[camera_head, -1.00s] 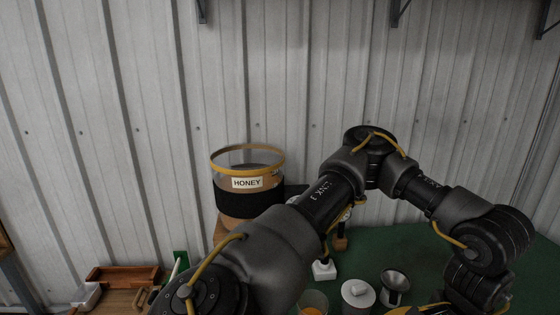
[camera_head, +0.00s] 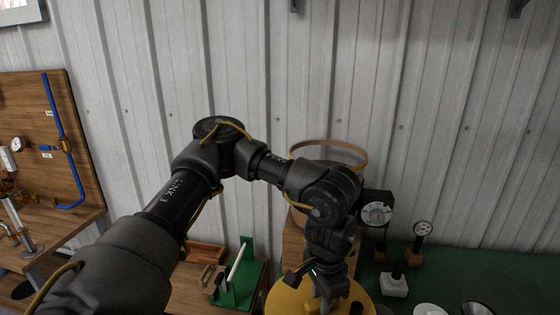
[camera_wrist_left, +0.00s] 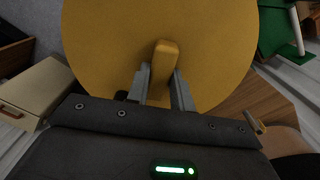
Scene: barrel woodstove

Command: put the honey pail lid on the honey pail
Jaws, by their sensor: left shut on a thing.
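The honey pail lid (camera_head: 283,299) is a yellow disc with a bar handle, low in the middle of the head view. My left gripper (camera_head: 327,297) is shut on that handle. The left wrist view shows the two fingers (camera_wrist_left: 159,85) on either side of the handle, with the lid (camera_wrist_left: 105,45) spread out beyond. The honey pail (camera_head: 328,142) stands behind my left arm by the wall. Its yellow rim shows, and most of its body and its label are hidden. The lid is in front of the pail and apart from it. My right gripper is not in view.
Dial gauges (camera_head: 377,214) and a white-based item (camera_head: 394,285) stand right of the pail on the green surface (camera_head: 455,265). A green stand (camera_head: 246,275) and a wooden tray (camera_head: 206,254) are to the left. A board with blue pipe (camera_head: 66,120) is at far left.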

